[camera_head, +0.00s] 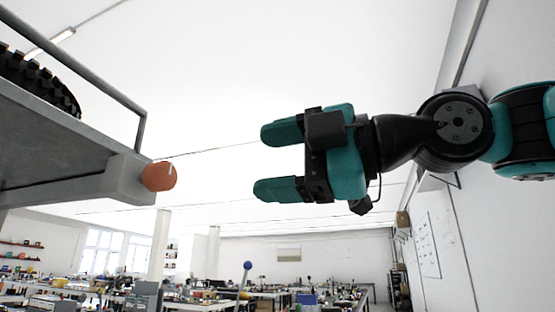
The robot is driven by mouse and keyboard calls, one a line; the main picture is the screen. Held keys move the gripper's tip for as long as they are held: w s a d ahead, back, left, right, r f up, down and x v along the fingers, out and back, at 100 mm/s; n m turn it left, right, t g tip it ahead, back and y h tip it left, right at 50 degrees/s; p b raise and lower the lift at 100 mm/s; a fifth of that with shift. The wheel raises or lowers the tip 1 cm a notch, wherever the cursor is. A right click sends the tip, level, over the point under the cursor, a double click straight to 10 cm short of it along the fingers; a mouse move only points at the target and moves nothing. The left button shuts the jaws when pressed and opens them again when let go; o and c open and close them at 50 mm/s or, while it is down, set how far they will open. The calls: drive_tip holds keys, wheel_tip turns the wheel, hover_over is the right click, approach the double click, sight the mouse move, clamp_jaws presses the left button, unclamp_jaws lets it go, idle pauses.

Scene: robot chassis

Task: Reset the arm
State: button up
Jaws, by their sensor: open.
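My gripper (268,161) is in the middle of the head camera view, at the end of my arm, which reaches in from the right edge. Its two teal fingers point left and stand apart, one above the other. Nothing is between them. The arm's dark joint (457,124) and teal links show to the right. The gripper appears clear of the grey chassis (65,160) at the left, with a visible gap between them.
The chassis carries an orange round end piece (159,176) at its near corner, a metal rail (90,80) and a black treaded tire (38,82). Cluttered workbenches (200,304) and a white column (159,245) stand far behind. A white wall is at the right.

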idle(0.3)
drive_tip(key=w+d+f+m+g+h, duration=0.1)
drive_tip(key=d+f+m+h, duration=0.2)
drive_tip(key=f, duration=0.6)
drive_tip(key=d+f+m+h, duration=0.1)
drive_tip(key=f+m+h, duration=0.1)
drive_tip(key=f+m, duration=0.5)
drive_tip(key=w+d+f+m+g+h, duration=0.1)
drive_tip(key=f+m+h, duration=0.2)
drive_tip(key=f, duration=0.7)
drive_tip(key=s+d+f+m+g+h, duration=0.2)
drive_tip(key=s+d+f+m, duration=0.3)
drive_tip(key=f, duration=0.4)
drive_tip(key=s+d+f+m+g+h, duration=0.2)
drive_tip(key=s+d+f+m+g, duration=0.15)
drive_tip(key=s+f, duration=0.35)
wheel_tip(320, 180, up, 12)
drive_tip(key=w+p, duration=0.1)
drive_tip(key=p, duration=1.2)
drive_tip(key=shift+m+t, duration=0.35)
drive_tip(key=shift+m, duration=0.1)
drive_tip(key=shift+d, duration=0.1)
